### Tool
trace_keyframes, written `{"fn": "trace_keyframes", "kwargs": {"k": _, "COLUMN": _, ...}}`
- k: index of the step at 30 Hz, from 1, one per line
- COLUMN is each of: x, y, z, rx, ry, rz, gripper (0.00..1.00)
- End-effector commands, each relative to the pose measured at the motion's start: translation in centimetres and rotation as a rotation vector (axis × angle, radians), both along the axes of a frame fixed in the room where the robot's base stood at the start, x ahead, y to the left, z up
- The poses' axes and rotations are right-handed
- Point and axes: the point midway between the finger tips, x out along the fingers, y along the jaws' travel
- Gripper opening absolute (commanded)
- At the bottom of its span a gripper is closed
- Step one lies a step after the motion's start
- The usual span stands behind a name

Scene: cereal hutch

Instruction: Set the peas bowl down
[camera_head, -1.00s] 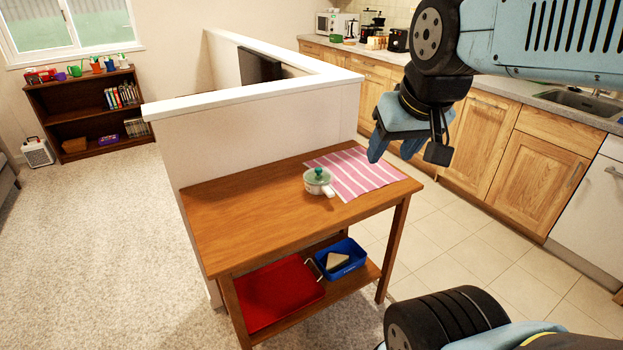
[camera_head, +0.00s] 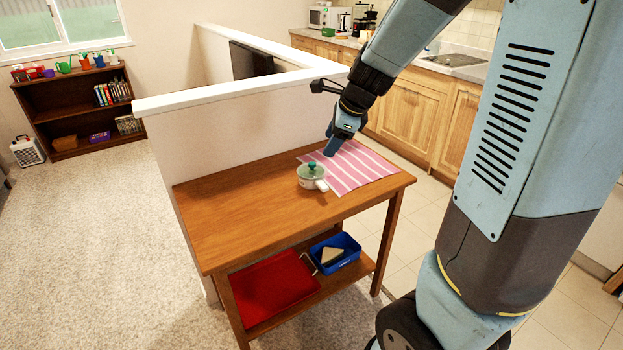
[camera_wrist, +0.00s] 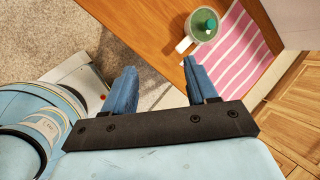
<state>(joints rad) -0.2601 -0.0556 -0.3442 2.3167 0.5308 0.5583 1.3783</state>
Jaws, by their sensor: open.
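A small white pot (camera_head: 311,178) with a side handle, a green lid and a darker green knob stands upright on the wooden table (camera_head: 225,215), next to the striped cloth. It also shows at the top of the wrist view (camera_wrist: 203,25). I cannot make out a bowl of peas. My gripper (camera_head: 331,149) is above the cloth in the head view, behind and to the right of the pot, and apart from it. In the wrist view, its two blue fingers (camera_wrist: 159,65) are spread with nothing between them.
A pink and white striped cloth (camera_head: 355,170) lies at the table's right end. A red tray (camera_head: 270,292) and a blue bin (camera_head: 345,255) sit on the lower shelf. A half wall (camera_head: 235,145) stands behind the table. The table's left part is clear.

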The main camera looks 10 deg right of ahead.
Motion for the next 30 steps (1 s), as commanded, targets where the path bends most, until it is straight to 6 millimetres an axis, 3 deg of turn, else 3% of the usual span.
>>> {"fn": "trace_keyframes", "kwargs": {"k": 7, "x": 5.3, "y": -0.9, "z": -6.1, "rx": 0.137, "ry": 0.133, "rz": -0.493, "gripper": 0.57}}
{"fn": "trace_keyframes", "kwargs": {"k": 15, "x": 8.5, "y": -2.1, "z": -10.7, "rx": 0.217, "ry": 0.187, "rz": -0.875, "gripper": 0.57}}
{"fn": "trace_keyframes", "kwargs": {"k": 23, "x": 9.4, "y": -2.5, "z": -12.5, "rx": 0.236, "ry": 0.195, "rz": -0.972, "gripper": 0.57}}
{"fn": "trace_keyframes", "kwargs": {"k": 30, "x": 10.6, "y": -2.3, "z": -15.5, "rx": 0.236, "ry": 0.196, "rz": -0.970, "gripper": 0.57}}
